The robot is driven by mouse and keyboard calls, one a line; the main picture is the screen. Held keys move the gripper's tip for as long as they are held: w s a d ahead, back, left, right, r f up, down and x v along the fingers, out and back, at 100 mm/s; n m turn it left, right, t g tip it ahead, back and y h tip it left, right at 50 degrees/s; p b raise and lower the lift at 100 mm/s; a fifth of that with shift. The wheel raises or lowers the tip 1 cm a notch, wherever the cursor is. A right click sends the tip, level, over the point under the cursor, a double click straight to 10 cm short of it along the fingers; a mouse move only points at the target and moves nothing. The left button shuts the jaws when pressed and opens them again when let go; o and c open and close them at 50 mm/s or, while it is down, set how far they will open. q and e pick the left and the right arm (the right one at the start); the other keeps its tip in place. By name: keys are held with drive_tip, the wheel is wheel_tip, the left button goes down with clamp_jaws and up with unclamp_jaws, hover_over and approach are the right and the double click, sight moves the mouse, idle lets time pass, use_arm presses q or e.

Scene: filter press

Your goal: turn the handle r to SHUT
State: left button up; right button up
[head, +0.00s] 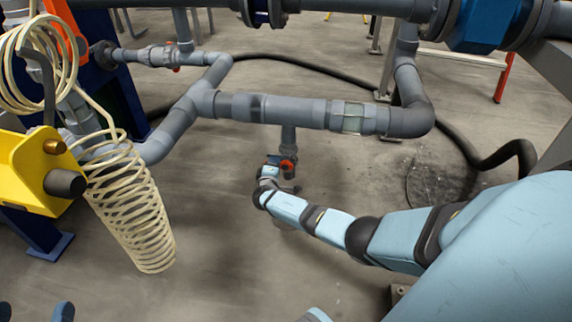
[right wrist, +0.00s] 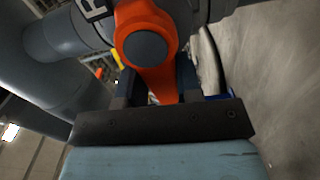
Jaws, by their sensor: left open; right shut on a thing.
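The orange handle r (head: 288,165) sits on a small valve on the grey vertical branch pipe (head: 288,135) below the horizontal pipe. In the right wrist view the orange handle (right wrist: 143,18) has a round grey hub cap, and its lever runs down between the dark fingers. My right gripper (head: 277,163) is shut on this lever; it also shows in the right wrist view (right wrist: 157,88). The lever's end is hidden by the gripper. Any SHUT marking cannot be made out. My left gripper (head: 35,312) is open and empty at the bottom left edge, mostly out of frame.
A horizontal grey pipe with a clear sight section (head: 353,117) runs just above the valve. A coiled cream hose (head: 130,205) hangs at left beside a yellow box (head: 35,170). Another small valve with a red handle (head: 176,69) is at upper left. A black hose lies on the floor.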

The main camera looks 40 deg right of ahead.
drive_tip(key=o, duration=1.3)
drive_tip(key=shift+d+r, duration=0.1)
drive_tip(key=shift+r, duration=0.05)
drive_tip(key=p+v, duration=0.2)
drive_tip(key=v, duration=0.5)
